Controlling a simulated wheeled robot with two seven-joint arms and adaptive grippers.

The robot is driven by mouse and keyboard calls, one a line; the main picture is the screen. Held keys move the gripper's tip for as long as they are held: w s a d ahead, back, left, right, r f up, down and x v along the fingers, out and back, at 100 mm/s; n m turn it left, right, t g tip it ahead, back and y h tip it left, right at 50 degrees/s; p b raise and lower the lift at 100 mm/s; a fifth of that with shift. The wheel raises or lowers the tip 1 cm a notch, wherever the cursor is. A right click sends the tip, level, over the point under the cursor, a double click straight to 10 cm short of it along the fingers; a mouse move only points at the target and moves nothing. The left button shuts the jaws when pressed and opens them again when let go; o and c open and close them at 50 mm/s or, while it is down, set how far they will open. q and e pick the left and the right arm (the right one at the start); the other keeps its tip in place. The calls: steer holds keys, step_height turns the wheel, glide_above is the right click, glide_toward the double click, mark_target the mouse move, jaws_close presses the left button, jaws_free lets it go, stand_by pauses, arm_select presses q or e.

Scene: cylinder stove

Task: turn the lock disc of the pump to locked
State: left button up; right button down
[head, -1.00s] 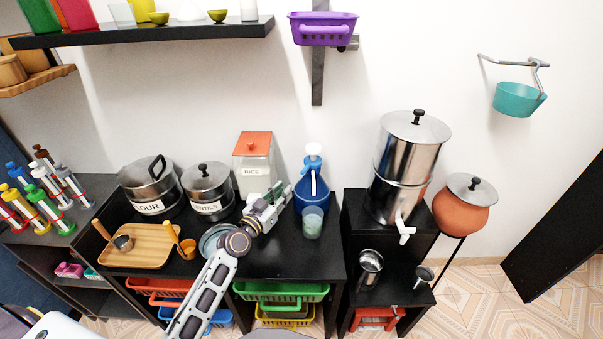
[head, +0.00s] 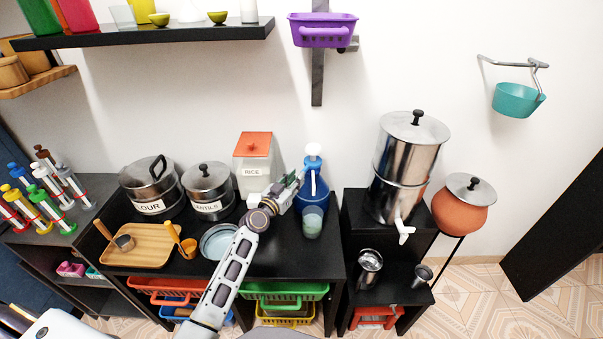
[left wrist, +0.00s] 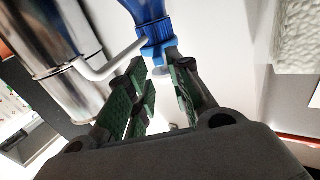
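The pump sits on a blue bottle (head: 322,186) at the back right of the black counter, with a white top (head: 313,149) and a white spout. Its blue collar (head: 312,163) sits under the white top. My left gripper (head: 299,181) is beside the bottle's neck, on its left. In the left wrist view, the blue collar (left wrist: 157,45) and white spout (left wrist: 113,64) are just beyond the fingertips. The left gripper (left wrist: 163,85) is open there, its green pads apart with nothing held between them. I cannot tell which way the lock disc is turned. My right gripper is not in view.
A rice canister (head: 254,165) stands close behind the left gripper. A clear cup (head: 312,222) stands in front of the bottle. A steel water dispenser (head: 404,160) is to the right. Two steel pots and a wooden tray (head: 150,248) fill the left counter.

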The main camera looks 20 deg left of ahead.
mark_target(310, 165)
arm_select(q)
steer(key=shift+x, duration=2.15)
steer(key=shift+c, duration=0.3)
jaws_close()
